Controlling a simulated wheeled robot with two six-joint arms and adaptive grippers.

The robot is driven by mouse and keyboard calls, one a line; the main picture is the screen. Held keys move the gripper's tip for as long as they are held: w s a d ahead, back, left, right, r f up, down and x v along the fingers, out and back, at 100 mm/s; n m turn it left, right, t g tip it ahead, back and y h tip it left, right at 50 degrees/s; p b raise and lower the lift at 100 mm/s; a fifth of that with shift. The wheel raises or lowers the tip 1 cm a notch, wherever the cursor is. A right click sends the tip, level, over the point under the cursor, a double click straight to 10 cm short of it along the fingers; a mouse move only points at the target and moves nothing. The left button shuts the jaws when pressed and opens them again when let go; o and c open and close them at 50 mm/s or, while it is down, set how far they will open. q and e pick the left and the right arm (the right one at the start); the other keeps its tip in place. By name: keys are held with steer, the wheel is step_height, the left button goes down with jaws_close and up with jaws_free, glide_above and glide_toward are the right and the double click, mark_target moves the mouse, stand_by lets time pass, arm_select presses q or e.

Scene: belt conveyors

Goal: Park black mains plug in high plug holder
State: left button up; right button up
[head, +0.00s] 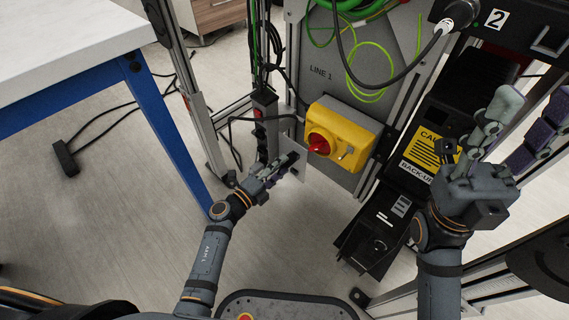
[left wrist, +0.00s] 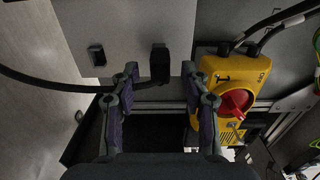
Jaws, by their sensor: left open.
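The black mains plug (left wrist: 160,64) shows in the left wrist view against a grey plate (left wrist: 125,25), with its black cable (left wrist: 60,86) running off to the left. A black holder with an open recess (left wrist: 97,55) is on the plate, left of the plug and apart from it. I cannot tell which holder is the high one. My left gripper (left wrist: 159,78) is open, its fingertips on either side of the plug and not visibly touching it. In the head view my left gripper (head: 279,170) is in front of the plate (head: 299,165) and partly hides it. My right gripper (head: 525,105) is open and empty.
A yellow switch box (head: 342,133) with a red knob is close right of the plate. A power strip (head: 264,120) stands behind my left gripper. A blue-legged table (head: 75,45) is at left; a black back-up unit (head: 425,150) stands at right. Floor between is clear.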

arm_select(q)
steer(key=v, duration=0.9)
steer(key=shift+s+a, duration=0.25)
steer(key=shift+s, duration=0.1)
